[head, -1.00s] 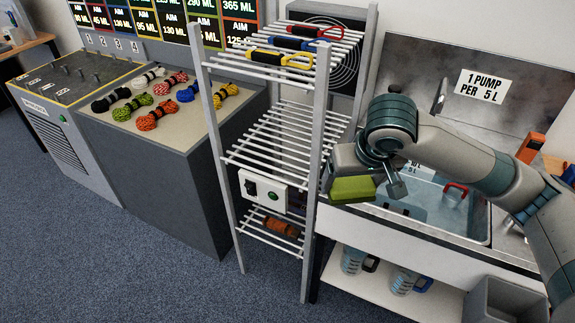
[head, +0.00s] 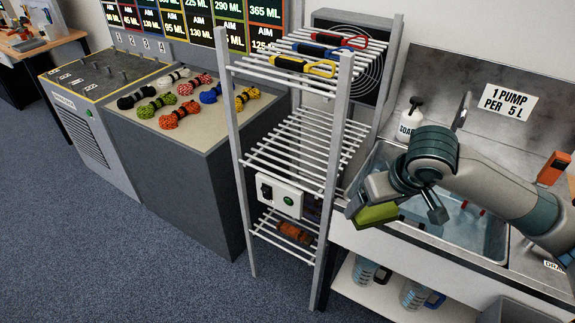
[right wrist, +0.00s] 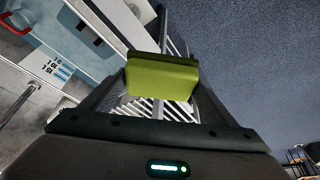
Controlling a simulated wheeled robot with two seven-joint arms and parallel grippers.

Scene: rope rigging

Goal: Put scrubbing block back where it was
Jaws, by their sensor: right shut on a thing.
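The scrubbing block is a green block (head: 378,214) held at my right gripper (head: 390,198). My right gripper is shut on it, with the block tilted in front of the left end of the sink counter, just right of the rack. In the right wrist view the green block (right wrist: 162,78) shows ahead of the gripper, with rack bars behind it. The sink (head: 455,232) holds water and lies behind and below my right arm, which hides part of it. My left gripper is not in view.
A white-barred rack (head: 310,140) stands left of the block, with clamps on top and an orange rope bundle (head: 295,230) low down. A soap bottle (head: 411,115) stands behind the sink. Jugs (head: 415,294) sit on the shelf below. Rope bundles (head: 182,115) lie on a grey cabinet.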

